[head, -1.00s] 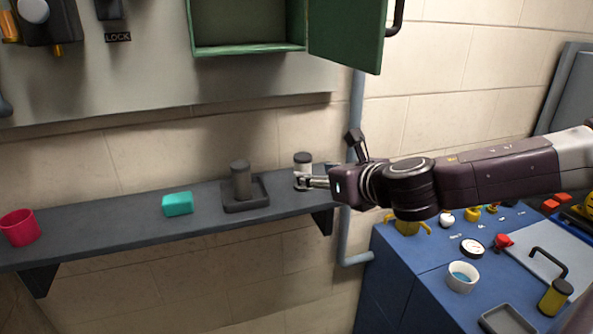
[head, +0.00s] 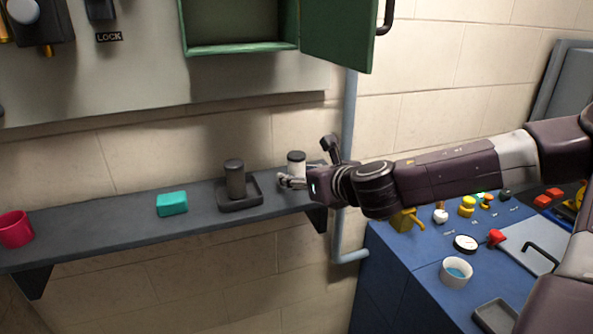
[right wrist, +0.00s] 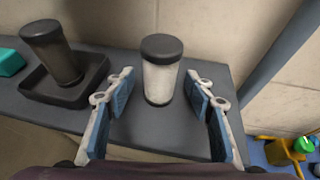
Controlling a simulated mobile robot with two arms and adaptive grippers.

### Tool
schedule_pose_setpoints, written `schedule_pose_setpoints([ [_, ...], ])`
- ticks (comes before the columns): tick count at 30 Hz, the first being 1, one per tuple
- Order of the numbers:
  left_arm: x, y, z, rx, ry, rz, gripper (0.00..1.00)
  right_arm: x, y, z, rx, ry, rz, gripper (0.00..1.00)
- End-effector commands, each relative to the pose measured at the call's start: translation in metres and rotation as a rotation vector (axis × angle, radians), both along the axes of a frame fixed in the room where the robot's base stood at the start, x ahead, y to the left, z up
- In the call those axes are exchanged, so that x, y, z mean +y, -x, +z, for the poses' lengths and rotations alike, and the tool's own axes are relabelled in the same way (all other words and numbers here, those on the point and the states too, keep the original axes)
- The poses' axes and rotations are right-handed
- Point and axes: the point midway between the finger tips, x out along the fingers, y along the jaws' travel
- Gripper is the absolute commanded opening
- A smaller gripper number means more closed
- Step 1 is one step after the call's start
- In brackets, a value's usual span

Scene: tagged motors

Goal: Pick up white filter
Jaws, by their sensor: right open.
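The white filter (head: 296,164) is a white cylinder with a dark cap, standing upright near the right end of the grey wall shelf (head: 110,221). In the right wrist view the white filter (right wrist: 160,72) stands just beyond the fingertips, in line with the gap between them. My right gripper (head: 284,181) is at the shelf's right end beside the filter. In the right wrist view the right gripper (right wrist: 163,84) is open and empty, with a blue-padded finger on each side. My left gripper is not in view.
A dark filter (head: 235,180) stands in a black tray (head: 257,201) left of the white filter. A teal block (head: 172,203) and a red cup (head: 15,229) are farther left on the shelf. A grey pipe (head: 348,115) runs behind my right arm. A blue console (head: 405,262) is below right.

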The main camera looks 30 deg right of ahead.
Motion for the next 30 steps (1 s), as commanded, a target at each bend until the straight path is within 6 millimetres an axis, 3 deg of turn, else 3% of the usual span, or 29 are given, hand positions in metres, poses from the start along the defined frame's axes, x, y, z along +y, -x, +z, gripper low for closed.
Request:
schedule_pose_setpoints([
  [6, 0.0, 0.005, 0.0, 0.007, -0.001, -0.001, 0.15, -0.001, -0.014, -0.006, 0.0, 0.002, 0.001, 0.49],
  [17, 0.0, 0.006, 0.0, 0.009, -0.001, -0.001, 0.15, -0.001, -0.017, -0.006, -0.001, 0.001, 0.001, 0.49],
  [30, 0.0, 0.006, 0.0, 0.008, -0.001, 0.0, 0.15, -0.001, -0.017, -0.006, -0.002, 0.002, 0.002, 0.02],
])
